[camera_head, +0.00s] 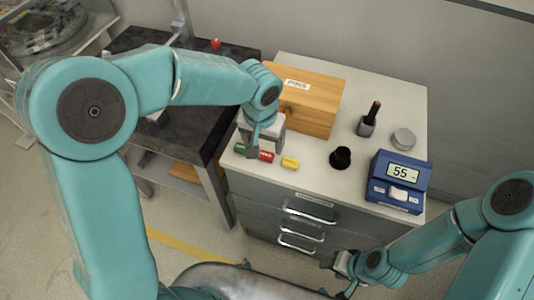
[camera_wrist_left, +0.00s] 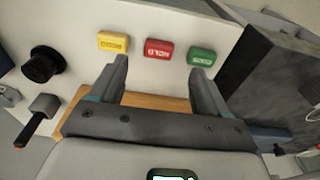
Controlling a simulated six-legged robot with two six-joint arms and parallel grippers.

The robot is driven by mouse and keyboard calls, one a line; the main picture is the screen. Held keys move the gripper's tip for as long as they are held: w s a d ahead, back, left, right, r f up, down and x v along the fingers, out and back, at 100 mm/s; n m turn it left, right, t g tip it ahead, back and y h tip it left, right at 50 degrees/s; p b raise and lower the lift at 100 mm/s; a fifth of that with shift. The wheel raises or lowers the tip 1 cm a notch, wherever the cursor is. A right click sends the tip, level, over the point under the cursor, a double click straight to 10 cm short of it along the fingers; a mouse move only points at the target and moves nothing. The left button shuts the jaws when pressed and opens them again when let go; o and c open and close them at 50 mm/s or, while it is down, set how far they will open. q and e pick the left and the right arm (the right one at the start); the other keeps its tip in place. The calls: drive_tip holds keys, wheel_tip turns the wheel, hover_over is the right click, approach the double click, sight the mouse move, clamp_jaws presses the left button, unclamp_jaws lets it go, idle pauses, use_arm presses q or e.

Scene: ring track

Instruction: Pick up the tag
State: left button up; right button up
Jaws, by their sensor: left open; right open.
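Three small tags lie in a row on the cabinet top: a green tag (camera_head: 240,148), a red tag (camera_head: 267,156) and a yellow tag (camera_head: 290,163). In the left wrist view the yellow tag (camera_wrist_left: 112,42), the red tag (camera_wrist_left: 159,48), whose lettering looks like HOLD, and the green tag (camera_wrist_left: 202,57) lie beyond my fingertips. My left gripper (camera_head: 265,148) is open and empty, its fingers (camera_wrist_left: 158,68) spread roughly on either side of the red tag's direction. My right gripper (camera_head: 342,268) is low in front of the drawers, with nothing visible in it.
A wooden box (camera_head: 310,100) labelled PINS stands behind my left gripper. A black round knob-like object (camera_head: 341,158), a small holder (camera_head: 366,126), a round metal tin (camera_head: 403,138) and a blue display unit (camera_head: 398,182) reading 55 stand to the right. A dark bench (camera_head: 150,130) adjoins on the left.

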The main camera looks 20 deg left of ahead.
sight(266, 155)
use_arm(q)
drive_tip(key=shift+s+f, duration=0.1)
drive_tip(key=shift+f, duration=0.6)
drive_tip(key=shift+w+d+f+p, duration=0.1)
drive_tip(key=shift+w+f+p, duration=0.1)
drive_tip(key=shift+f, duration=0.65)
drive_tip(key=shift+w+a+f+p, duration=0.15)
drive_tip(key=shift+w+f, duration=0.1)
drive_tip(key=shift+f, duration=0.6)
drive_tip(key=shift+w+d+f+p, duration=0.15)
drive_tip(key=shift+w+f, duration=0.05)
drive_tip(key=shift+f, duration=0.65)
drive_tip(key=c, duration=1.1)
